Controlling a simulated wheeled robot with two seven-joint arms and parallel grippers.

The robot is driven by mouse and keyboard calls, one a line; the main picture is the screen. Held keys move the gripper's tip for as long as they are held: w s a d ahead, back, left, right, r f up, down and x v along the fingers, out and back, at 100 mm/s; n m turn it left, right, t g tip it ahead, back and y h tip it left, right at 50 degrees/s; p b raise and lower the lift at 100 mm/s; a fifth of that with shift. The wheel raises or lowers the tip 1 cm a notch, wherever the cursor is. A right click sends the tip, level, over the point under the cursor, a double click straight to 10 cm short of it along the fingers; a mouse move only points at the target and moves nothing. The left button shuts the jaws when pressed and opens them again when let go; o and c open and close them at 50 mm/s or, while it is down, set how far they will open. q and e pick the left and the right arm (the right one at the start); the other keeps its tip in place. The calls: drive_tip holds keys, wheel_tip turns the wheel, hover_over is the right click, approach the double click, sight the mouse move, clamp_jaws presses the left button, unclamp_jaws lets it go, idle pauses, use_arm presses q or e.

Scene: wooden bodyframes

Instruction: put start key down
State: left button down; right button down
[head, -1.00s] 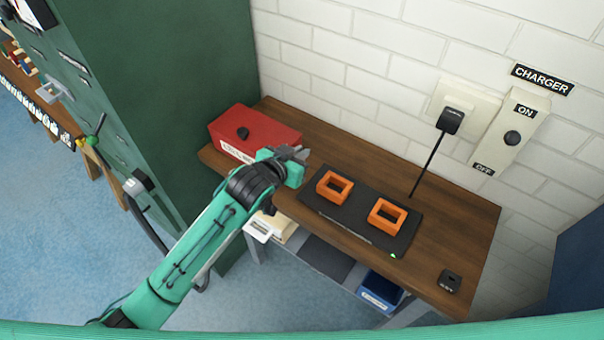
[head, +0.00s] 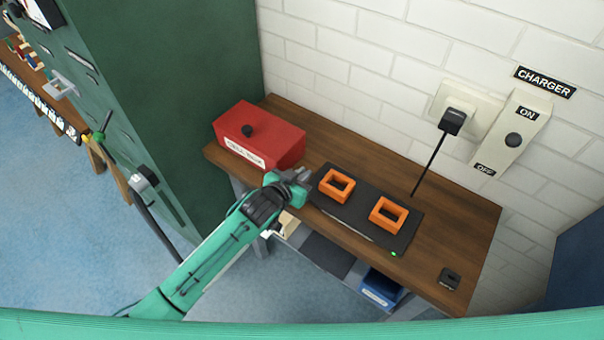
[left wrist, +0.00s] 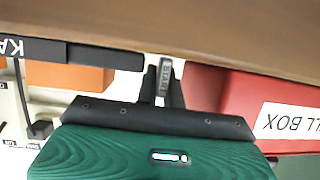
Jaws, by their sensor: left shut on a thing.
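My left gripper (head: 306,176) is at the front edge of the wooden bench, between the red box and the black charging pad. In the left wrist view the gripper (left wrist: 162,88) is shut on a small grey tag-like key marked START (left wrist: 165,75). The key is upright between the fingertips, close to the brown bench top (left wrist: 200,25). Whether it touches the wood I cannot tell. The key cannot be made out in the head view. My right gripper is not in view.
The red box (head: 280,138) stands at the bench's left end. The black pad (head: 362,215) carries two orange frames (head: 337,186) (head: 388,214). A small black block (head: 450,279) lies at the right front. A charger switch (head: 513,140) is on the wall. Bare wood (head: 465,225) lies right of the pad.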

use_arm(q)
drive_tip(key=c, duration=1.8)
unclamp_jaws()
drive_tip(key=b+v, duration=0.2)
drive_tip(key=v, duration=1)
drive_tip(key=shift+r, duration=0.2)
